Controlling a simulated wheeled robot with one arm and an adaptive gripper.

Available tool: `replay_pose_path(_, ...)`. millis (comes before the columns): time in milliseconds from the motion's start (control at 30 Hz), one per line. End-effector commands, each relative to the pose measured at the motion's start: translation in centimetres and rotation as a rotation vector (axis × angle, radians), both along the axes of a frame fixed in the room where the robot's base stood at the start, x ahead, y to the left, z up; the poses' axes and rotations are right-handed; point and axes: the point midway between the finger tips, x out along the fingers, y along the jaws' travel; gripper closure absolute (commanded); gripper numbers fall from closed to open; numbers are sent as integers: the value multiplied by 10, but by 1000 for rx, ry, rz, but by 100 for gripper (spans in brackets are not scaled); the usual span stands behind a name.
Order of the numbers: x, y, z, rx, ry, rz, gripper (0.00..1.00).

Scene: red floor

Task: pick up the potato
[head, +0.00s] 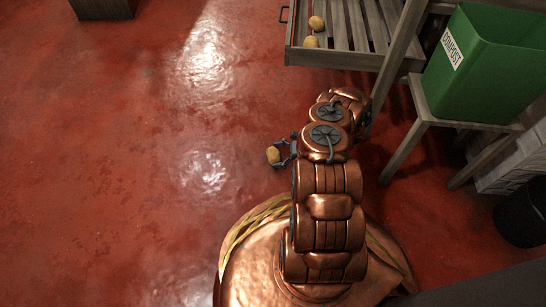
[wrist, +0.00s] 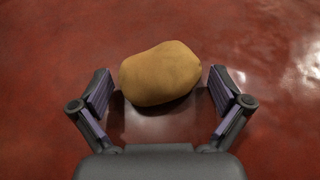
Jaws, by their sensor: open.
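A yellow-brown potato (head: 273,155) shows just beyond the tips of my gripper in the head view, over the red floor. In the wrist view the potato (wrist: 160,73) lies ahead of and roughly between the two open fingers. My gripper (wrist: 163,95) is open, with a finger on each side and small gaps to the potato. My gripper also shows in the head view (head: 284,152), left of my copper arm. I cannot tell the exact height of the potato above the floor.
A slatted wooden drawer (head: 345,55) at the top holds two more potatoes (head: 316,23). A green compost bin (head: 488,65) stands on a wooden stand (head: 432,115) at the right. A black round bin (head: 521,214) is at the right edge. The floor (head: 110,170) at left is clear.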

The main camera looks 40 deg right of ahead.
Motion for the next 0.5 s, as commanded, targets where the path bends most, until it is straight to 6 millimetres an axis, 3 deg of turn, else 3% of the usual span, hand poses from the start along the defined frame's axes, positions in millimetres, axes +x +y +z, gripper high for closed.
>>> replay_pose_path(100, 0, 0, 1, 0, 0, 0, 0)
replay_pose_path(500, 0, 0, 0, 0, 0, 0, 42)
